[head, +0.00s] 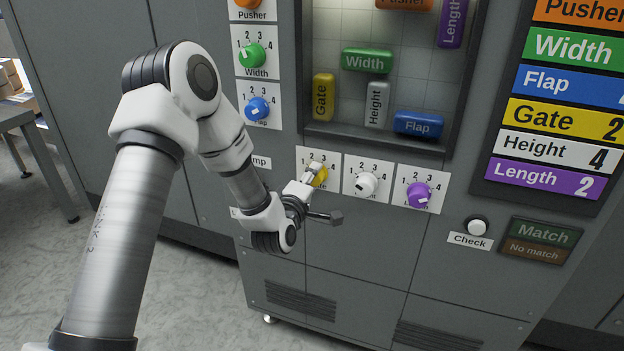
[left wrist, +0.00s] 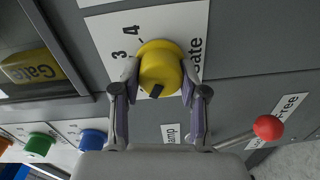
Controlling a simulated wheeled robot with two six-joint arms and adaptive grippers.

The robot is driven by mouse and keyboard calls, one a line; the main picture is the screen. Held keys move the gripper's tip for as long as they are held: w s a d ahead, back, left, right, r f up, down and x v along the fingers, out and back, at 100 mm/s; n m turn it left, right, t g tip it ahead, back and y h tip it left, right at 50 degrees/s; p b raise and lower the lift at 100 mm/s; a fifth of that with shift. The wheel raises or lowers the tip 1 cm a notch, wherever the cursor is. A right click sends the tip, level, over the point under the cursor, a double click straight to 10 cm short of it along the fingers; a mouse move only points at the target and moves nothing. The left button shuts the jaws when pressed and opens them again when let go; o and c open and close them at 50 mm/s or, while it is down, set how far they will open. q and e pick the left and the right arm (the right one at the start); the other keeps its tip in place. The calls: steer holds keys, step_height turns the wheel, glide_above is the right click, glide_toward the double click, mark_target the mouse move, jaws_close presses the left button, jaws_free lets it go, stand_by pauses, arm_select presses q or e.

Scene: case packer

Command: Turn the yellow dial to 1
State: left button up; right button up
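The yellow dial (head: 321,178) sits on the white Gate plate, the leftmost of three plates in the lower row. In the left wrist view the dial (left wrist: 160,62) fills the space between my fingertips. My left gripper (head: 312,175) has one finger on each side of the dial, and they look to be touching it. In the wrist view the gripper (left wrist: 160,82) partly covers the plate. The dial's black mark points toward the bottom of that view, away from the 4. The 3 and 4 show there; the 1 and 2 are hidden.
A white dial (head: 366,184) and a purple dial (head: 418,194) are to the right. Green (head: 252,55) and blue (head: 257,108) dials are at upper left. A red-ball lever (left wrist: 268,127) is near the gripper. The display board lists Gate (head: 560,120) as 2.

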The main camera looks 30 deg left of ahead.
arm_select(q)
steer(key=o, duration=0.4)
steer(key=shift+w, duration=0.1)
steer(key=v, duration=0.7)
steer(key=shift+s, duration=0.25)
